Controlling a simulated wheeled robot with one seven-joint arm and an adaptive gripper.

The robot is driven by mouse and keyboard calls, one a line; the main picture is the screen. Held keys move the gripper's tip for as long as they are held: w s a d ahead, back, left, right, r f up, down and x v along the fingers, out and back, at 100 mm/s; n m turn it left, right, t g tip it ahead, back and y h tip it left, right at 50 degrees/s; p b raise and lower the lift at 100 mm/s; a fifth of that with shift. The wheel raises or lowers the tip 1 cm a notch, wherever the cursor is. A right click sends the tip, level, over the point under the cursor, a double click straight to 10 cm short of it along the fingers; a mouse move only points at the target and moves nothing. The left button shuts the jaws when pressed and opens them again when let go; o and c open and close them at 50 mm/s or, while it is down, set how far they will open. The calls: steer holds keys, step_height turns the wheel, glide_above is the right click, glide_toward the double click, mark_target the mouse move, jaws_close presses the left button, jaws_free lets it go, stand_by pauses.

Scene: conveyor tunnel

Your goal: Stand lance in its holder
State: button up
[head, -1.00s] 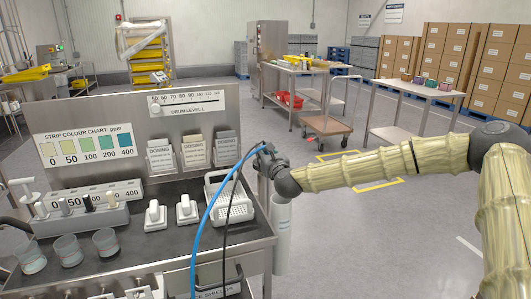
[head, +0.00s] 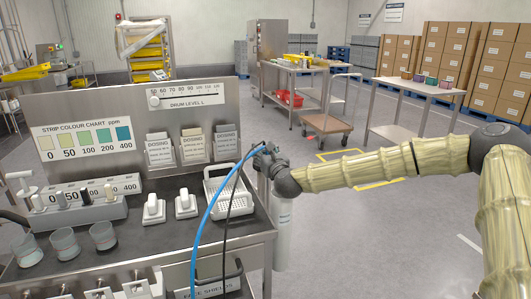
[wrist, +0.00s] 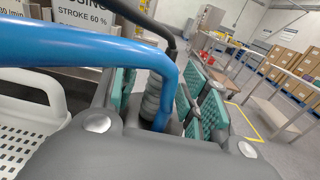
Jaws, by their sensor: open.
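The lance stands about upright at the right end of the bench. In the wrist view its grey ribbed grip (wrist: 152,98) lies between the teal finger pads of my gripper (wrist: 160,100). My gripper (head: 268,158) is open around the grip. A blue hose (head: 213,215) and a thinner black line run from the lance top over the bench front. A white upright tube (head: 283,235), seemingly the holder, hangs at the bench's right side just below my gripper. The lance's lower part is hidden, so its depth in the tube cannot be seen.
The bench (head: 150,252) carries a white basket (head: 228,192), dispensers, beakers (head: 63,243) and a back panel with a colour chart (head: 85,143). A trolley (head: 326,128) and side table (head: 420,88) stand farther back. The floor right of the bench is clear.

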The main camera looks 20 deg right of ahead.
steer(key=s, duration=1.2)
steer(key=shift+d, duration=0.25)
stand_by(0.4)
